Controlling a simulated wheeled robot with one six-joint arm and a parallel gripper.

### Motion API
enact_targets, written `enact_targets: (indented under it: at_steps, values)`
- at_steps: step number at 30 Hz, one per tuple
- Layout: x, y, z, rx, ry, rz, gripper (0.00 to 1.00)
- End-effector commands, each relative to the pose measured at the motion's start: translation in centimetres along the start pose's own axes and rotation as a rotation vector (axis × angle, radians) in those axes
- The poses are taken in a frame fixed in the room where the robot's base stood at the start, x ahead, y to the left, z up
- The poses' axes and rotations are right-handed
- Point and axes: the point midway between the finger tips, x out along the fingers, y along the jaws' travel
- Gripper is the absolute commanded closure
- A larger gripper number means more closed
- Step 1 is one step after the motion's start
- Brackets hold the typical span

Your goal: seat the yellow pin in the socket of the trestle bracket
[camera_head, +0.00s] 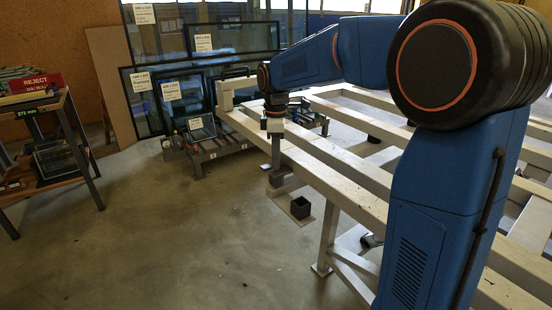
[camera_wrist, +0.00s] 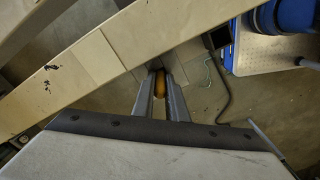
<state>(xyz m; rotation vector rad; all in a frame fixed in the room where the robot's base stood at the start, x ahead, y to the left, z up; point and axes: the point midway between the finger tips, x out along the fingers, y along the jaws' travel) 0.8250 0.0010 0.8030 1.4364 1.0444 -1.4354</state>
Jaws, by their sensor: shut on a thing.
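The yellow pin (camera_wrist: 159,82) shows orange-yellow between the two grey fingers of my gripper (camera_wrist: 160,92) in the wrist view. My gripper is shut on it. In the head view my gripper (camera_head: 277,168) points down beside the near beam of the trestle. The pin cannot be made out there. A dark square socket (camera_head: 300,208) stands on the pale plate of the trestle bracket (camera_head: 297,219), low on the near side of the trestle. My gripper is above and slightly left of the socket, apart from it.
The trestle's long pale beam (camera_head: 335,182) runs close beside my gripper; it also crosses the wrist view (camera_wrist: 110,55). A reject rack (camera_head: 62,140) stands at left. Glass frames (camera_head: 200,90) lean at the back. The floor in front is clear.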

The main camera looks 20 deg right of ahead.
Motion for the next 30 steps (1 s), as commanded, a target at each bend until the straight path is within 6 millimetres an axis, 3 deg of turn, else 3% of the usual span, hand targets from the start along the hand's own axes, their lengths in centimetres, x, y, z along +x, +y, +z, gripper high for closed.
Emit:
enact_targets:
  at_steps: [2,3,5,17,30]
  values:
    - [0.2,0.0,0.0,0.000,0.000,-0.001,1.00]
    - [0.2,0.0,0.0,0.000,0.000,-0.001,0.78]
    - [0.2,0.0,0.0,0.000,0.000,-0.001,0.69]
    - [-0.5,0.0,0.0,0.000,0.001,0.001,0.69]
    - [-8.2,0.1,0.0,0.000,0.001,0.003,0.69]
